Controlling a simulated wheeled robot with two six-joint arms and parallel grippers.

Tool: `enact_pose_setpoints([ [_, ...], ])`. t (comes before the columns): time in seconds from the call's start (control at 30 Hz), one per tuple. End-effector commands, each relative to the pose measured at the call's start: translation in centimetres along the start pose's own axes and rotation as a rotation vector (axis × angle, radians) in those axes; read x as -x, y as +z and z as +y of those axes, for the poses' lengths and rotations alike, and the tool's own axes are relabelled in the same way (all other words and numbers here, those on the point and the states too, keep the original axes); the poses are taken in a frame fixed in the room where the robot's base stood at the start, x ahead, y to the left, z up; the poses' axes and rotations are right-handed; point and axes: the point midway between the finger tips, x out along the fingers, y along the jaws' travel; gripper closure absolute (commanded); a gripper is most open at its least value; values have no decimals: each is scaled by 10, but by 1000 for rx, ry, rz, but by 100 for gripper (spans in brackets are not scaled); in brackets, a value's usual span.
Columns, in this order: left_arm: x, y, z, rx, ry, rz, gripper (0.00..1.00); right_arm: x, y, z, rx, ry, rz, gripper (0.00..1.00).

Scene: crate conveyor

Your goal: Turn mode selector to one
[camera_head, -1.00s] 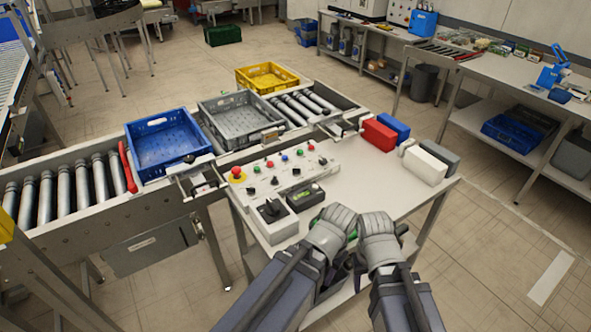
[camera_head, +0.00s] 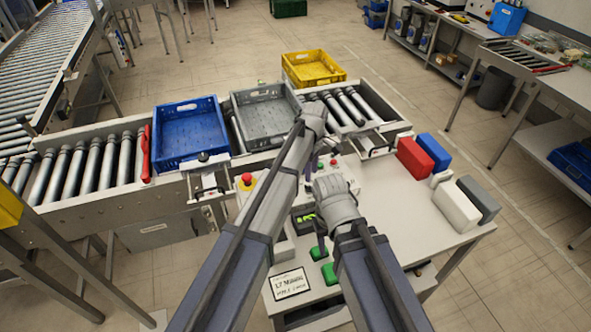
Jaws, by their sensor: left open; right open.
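The pale control panel (camera_head: 347,172) lies on the work table, largely covered by my two arms. Its red emergency stop (camera_head: 246,180) on a yellow base shows left of my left arm. Some small buttons show between the arms. I cannot identify the mode selector; the knobs seen earlier are mostly hidden behind my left arm. My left gripper (camera_head: 312,113) is open and empty, above the panel's far side by the grey crate. My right gripper (camera_head: 335,192) is open and empty, over the panel's right part. Contact with the panel cannot be told.
Red (camera_head: 414,160), blue (camera_head: 433,152), white (camera_head: 456,206) and grey (camera_head: 478,199) blocks stand at right. A labelled card (camera_head: 290,284) and green buttons (camera_head: 330,273) are at the front.

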Motion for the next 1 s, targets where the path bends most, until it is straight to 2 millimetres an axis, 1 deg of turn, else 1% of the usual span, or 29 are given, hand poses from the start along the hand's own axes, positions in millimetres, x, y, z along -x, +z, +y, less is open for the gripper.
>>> enact_pose_setpoints([
  [0.03, 2, -2, 7, 26, 1, -2, 56, 2, 1, 0, 0, 0, 0, 50],
  [0.1, 2, -3, 9, 49, 2, -3, 56, 2, 1, 0, 0, 0, 0, 50],
  [0.3, 0, -3, 8, 55, 3, -3, 56, 0, 0, 0, 0, 0, 0, 50],
  [0.47, -8, -2, 8, 54, 3, -3, 56, -8, 0, -1, 1, 0, 0, 50],
  [0.67, -28, -2, 8, 53, 3, -3, 56, -28, -1, -2, 6, 1, 0, 50],
  [0.9, -60, -2, 8, 52, 3, -3, 56, -59, -3, -6, 5, 1, 0, 50],
  [1.0, -70, -2, 8, 52, 3, -3, 56, -70, -4, -6, 4, 1, 0, 50],
])
